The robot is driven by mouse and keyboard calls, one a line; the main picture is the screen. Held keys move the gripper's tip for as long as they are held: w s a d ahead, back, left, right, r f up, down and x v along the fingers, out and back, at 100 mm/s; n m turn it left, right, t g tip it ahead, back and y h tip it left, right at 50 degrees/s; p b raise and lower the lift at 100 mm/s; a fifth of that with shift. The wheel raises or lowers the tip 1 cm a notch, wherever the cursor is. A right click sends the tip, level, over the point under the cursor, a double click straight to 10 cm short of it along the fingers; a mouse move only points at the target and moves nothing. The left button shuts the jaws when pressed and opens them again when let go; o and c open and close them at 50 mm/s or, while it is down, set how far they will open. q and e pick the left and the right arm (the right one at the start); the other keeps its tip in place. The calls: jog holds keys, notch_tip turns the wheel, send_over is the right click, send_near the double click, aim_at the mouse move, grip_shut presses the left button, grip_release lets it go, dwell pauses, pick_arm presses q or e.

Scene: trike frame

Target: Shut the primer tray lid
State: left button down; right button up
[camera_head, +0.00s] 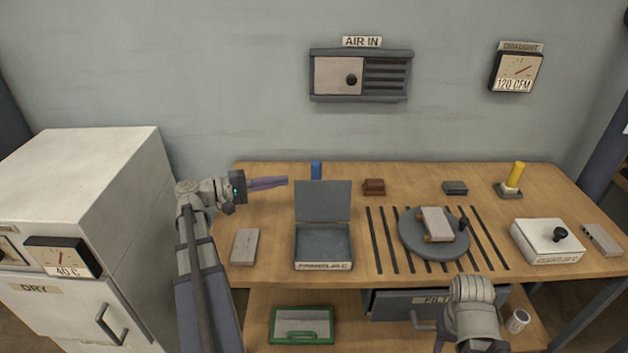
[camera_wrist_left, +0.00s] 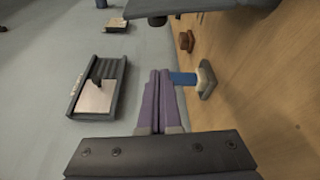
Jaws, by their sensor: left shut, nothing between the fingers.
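The primer tray (camera_head: 323,266) is a grey box near the bench's front edge, in the middle of the head view. Its grey lid (camera_head: 323,201) stands open, roughly upright at the tray's back edge. A dark plate at the top of the left wrist view (camera_wrist_left: 215,9) seems to be this lid. My left gripper (camera_head: 287,181) is shut and empty, to the left of the lid's upper edge, pointing right and apart from it. Its purple fingers show together in the left wrist view (camera_wrist_left: 160,72). My right arm shows at the lower right; its gripper is not clearly visible.
A blue-handled item (camera_head: 316,169) stands behind the lid, near the left fingertips; it also shows in the wrist view (camera_wrist_left: 184,78). A brown block (camera_head: 374,187) lies right of the lid. A round turntable (camera_head: 433,250) is farther right. A pale block (camera_head: 245,246) lies left of the tray.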

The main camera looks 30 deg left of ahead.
aim_at(313, 183)
pick_arm(q)
jog(key=x, duration=1)
jog(key=s, duration=0.1)
jog(key=s+d, duration=0.2)
jog(key=shift+s+r, duration=0.25)
